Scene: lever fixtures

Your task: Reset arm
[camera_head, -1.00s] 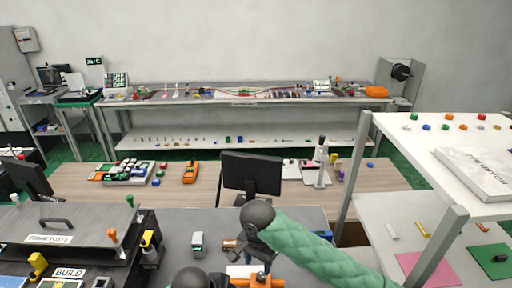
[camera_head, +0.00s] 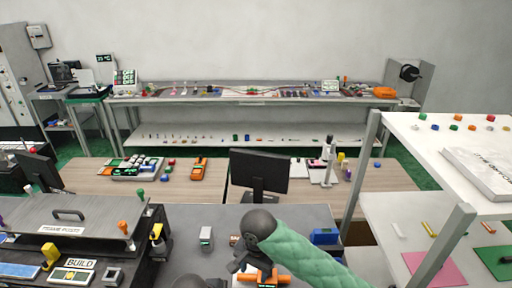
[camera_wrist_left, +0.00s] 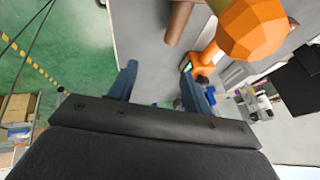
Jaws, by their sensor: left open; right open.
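My right gripper (camera_head: 246,262) hangs below the black joint of my green-sleeved arm in the head view. It is open, and its fingers are partly hidden. It is above the grey table, close to an orange bar-shaped part (camera_head: 276,279); I cannot tell whether they touch. My left gripper (camera_wrist_left: 161,84) shows two dark blue fingers spread apart in the left wrist view, with nothing held between them. A large faceted orange knob (camera_wrist_left: 254,27) is beyond the left fingers, at upper right.
A black monitor (camera_head: 259,171) stands behind the grey table (camera_head: 180,222). A blue box (camera_head: 325,236) lies near my right arm. White shelving (camera_head: 396,209) with a grey post (camera_head: 445,243) stands at right.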

